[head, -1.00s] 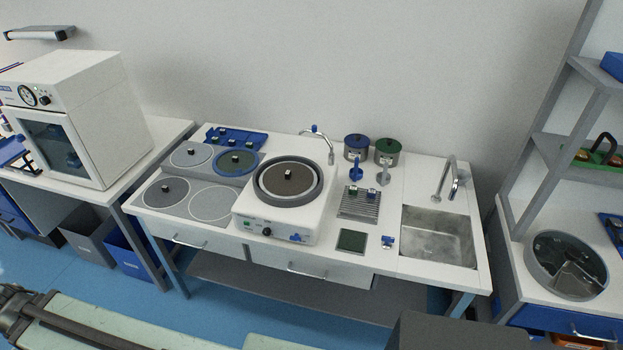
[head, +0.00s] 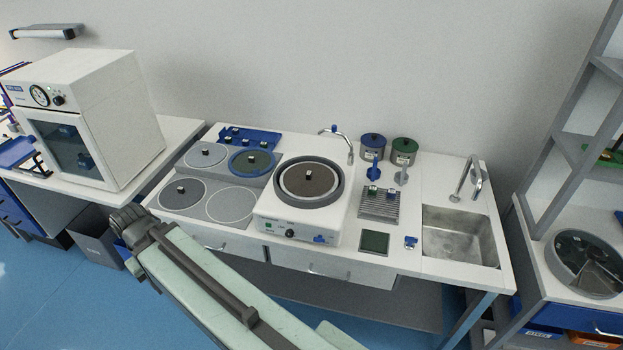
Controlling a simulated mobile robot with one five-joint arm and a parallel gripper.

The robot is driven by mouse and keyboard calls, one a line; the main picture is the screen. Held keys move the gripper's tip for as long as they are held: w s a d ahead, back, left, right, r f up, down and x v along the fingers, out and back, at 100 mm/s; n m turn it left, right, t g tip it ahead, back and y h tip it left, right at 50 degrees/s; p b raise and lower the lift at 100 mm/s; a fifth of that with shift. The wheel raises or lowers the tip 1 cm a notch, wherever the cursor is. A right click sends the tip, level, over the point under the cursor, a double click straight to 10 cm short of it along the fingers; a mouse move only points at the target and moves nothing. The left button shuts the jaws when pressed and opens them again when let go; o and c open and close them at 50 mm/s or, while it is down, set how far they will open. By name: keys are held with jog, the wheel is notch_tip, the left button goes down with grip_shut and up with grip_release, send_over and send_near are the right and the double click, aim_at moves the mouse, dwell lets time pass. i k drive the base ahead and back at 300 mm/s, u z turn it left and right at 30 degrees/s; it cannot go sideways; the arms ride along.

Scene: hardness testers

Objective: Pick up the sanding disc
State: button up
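Several round discs are on the bench, and I cannot tell for sure which is the sanding disc. A brown disc (head: 306,181) with a small knob lies on the turntable of the white grinding machine (head: 299,228). The front right place shows a plain light grey circle (head: 232,206). My arm crosses the lower foreground; my gripper is not seen.
A blue rack (head: 248,137) stands behind the holder. A curved tap (head: 345,143), two pots (head: 373,143) (head: 403,150), a drain grid (head: 379,204) and a sink (head: 461,236) are to the right. A white oven (head: 85,115) stands on the left bench.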

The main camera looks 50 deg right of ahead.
aim_at(306, 180)
jog(key=z, duration=0.05)
jog(key=i, duration=0.95)
jog(key=u, duration=0.1)
